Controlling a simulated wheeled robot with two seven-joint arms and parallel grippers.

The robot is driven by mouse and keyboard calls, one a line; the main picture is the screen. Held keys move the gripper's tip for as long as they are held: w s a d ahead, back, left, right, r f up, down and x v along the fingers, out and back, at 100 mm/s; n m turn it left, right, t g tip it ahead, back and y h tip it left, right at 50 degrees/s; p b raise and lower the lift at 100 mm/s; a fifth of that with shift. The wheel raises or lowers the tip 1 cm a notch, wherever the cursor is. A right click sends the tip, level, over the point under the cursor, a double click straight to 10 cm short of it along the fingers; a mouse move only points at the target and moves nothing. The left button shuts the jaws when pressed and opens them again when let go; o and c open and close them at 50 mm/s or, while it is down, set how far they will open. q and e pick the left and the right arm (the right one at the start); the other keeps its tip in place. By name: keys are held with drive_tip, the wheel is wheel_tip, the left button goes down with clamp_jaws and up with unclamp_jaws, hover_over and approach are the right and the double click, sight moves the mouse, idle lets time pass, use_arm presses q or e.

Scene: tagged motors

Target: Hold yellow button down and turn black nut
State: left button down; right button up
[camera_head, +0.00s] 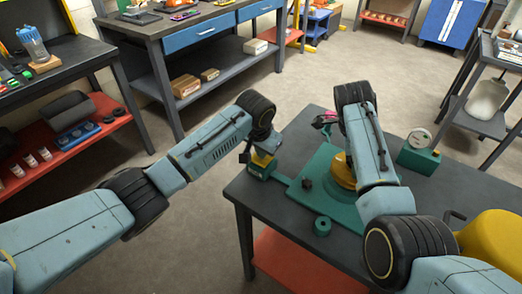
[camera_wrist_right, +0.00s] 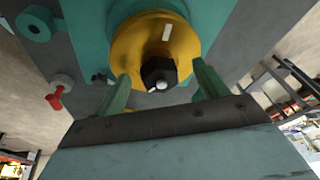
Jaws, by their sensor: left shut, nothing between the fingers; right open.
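The yellow button (camera_head: 262,161) sits on a small teal box at the left edge of the work table. My left gripper (camera_head: 260,149) is shut, with nothing in it, right above the button; I cannot tell whether it touches or presses it. The black nut (camera_wrist_right: 158,73) is at the centre of a round yellow flange (camera_wrist_right: 130,45), which also shows in the head view (camera_head: 342,172). My right gripper (camera_wrist_right: 163,88) is open, its green fingers on either side of the nut and apart from it. The right arm hides the nut in the head view.
The flange stands on a teal plate (camera_head: 312,207) on the dark table (camera_head: 255,205). A teal ring (camera_head: 322,226), a dark knob (camera_head: 307,183), a gauge box (camera_head: 419,152) and a red handle (camera_wrist_right: 54,101) are nearby. A yellow rounded object (camera_head: 498,238) is at the right.

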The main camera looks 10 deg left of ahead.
use_arm(q)
drive_tip(key=shift+f, duration=0.15)
use_arm(e)
drive_tip(key=n, duration=0.1)
drive_tip(key=n+t, duration=0.1)
drive_tip(key=n, duration=0.1)
drive_tip(key=shift+s+d+n+y, duration=0.15)
drive_tip(key=shift+d+n+y, duration=0.05)
drive_tip(key=shift+n+y, duration=0.1)
drive_tip(key=n, duration=0.4)
drive_tip(key=shift+d+t+y, duration=0.1)
drive_tip(key=shift+t+y, duration=0.2)
drive_tip(key=shift+y, duration=0.1)
drive_tip(key=n+y, duration=0.1)
drive_tip(key=n, duration=0.3)
drive_tip(key=shift+s+d, duration=0.1)
drive_tip(key=shift+s, duration=0.05)
drive_tip(key=n+y, duration=0.1)
drive_tip(key=n, duration=0.2)
drive_tip(key=shift+f, duration=0.15)
drive_tip(key=shift+c, duration=0.4)
